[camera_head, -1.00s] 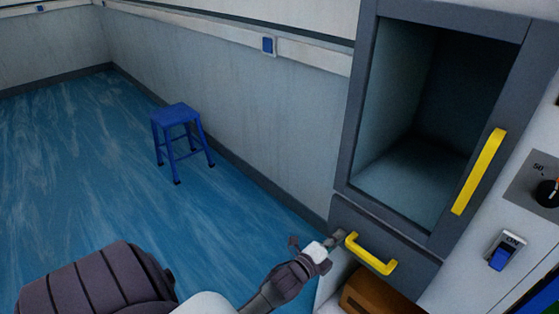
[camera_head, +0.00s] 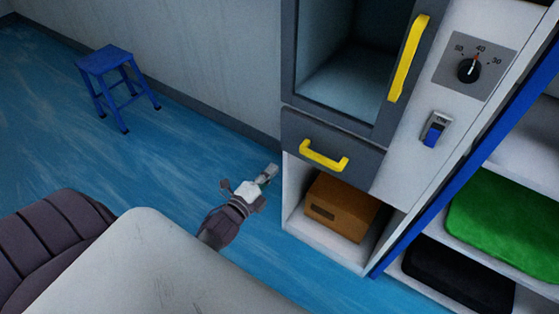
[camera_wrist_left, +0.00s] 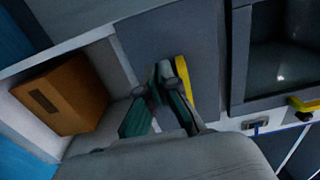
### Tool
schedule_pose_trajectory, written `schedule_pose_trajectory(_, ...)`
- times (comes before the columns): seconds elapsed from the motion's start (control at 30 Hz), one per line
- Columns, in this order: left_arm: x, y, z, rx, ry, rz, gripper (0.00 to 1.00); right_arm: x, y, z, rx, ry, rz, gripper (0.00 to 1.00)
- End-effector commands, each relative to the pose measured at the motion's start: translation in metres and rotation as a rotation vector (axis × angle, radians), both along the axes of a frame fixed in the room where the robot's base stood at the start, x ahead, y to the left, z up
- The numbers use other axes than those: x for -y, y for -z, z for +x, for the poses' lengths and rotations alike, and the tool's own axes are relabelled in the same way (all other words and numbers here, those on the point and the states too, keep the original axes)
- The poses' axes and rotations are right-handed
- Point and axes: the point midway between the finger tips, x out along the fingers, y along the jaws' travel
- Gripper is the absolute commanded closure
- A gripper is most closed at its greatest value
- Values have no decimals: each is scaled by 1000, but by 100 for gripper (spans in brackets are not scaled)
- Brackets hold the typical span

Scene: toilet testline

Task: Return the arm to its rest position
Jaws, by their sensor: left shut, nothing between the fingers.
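My left arm comes in from the lower left in the head view. Its left gripper (camera_head: 268,172) is shut and empty, over the blue floor just left of the cabinet. It is apart from the yellow drawer handle (camera_head: 322,158). In the left wrist view the two fingers (camera_wrist_left: 160,76) are together, and the yellow handle (camera_wrist_left: 186,80) shows just to their right against the grey drawer front (camera_wrist_left: 160,35). My right gripper is in neither view.
The cabinet has a windowed grey door with a tall yellow handle (camera_head: 408,58). A brown box (camera_head: 338,207) sits in the open cubby below the drawer. Shelves with a green cloth (camera_head: 510,225) stand at right. A blue stool (camera_head: 105,62) stands at upper left, with open floor around.

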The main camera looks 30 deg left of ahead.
Motion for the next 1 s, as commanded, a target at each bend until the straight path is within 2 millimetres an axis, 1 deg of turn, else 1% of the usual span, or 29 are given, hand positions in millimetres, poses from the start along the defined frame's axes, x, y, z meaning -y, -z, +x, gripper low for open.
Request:
schedule_pose_trajectory(0.03, 0, 1, -9, -1, 0, 0, 100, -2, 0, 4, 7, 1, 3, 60)
schedule_pose_trajectory(0.07, 0, 1, -13, -2, 0, -1, 100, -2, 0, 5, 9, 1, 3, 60)
schedule_pose_trajectory(0.2, -1, 0, -24, -1, 0, 0, 100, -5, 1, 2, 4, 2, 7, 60)
schedule_pose_trajectory(0.43, -1, 1, -27, -2, 0, -2, 100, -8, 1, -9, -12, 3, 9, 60)
schedule_pose_trajectory(0.5, 0, 7, -28, -22, -3, -20, 100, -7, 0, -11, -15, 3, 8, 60)
schedule_pose_trajectory(0.57, 1, 23, -31, -64, -11, -66, 100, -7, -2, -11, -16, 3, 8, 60)
schedule_pose_trajectory(0.67, 5, 71, -43, -194, -45, -198, 100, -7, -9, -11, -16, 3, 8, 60)
schedule_pose_trajectory(0.7, 8, 96, -51, -265, -67, -270, 100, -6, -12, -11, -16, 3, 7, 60)
schedule_pose_trajectory(0.77, 13, 137, -70, -380, -111, -385, 100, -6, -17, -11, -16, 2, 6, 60)
schedule_pose_trajectory(0.8, 18, 163, -84, -458, -149, -460, 100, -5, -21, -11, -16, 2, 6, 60)
schedule_pose_trajectory(0.87, 25, 201, -110, -571, -212, -567, 100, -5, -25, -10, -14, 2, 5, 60)
schedule_pose_trajectory(0.9, 30, 225, -129, -645, -258, -634, 100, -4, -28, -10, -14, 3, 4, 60)
schedule_pose_trajectory(0.97, 38, 257, -162, -755, -338, -726, 100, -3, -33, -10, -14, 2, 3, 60)
schedule_pose_trajectory(1.0, 43, 277, -185, -824, -398, -784, 100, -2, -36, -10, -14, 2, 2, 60)
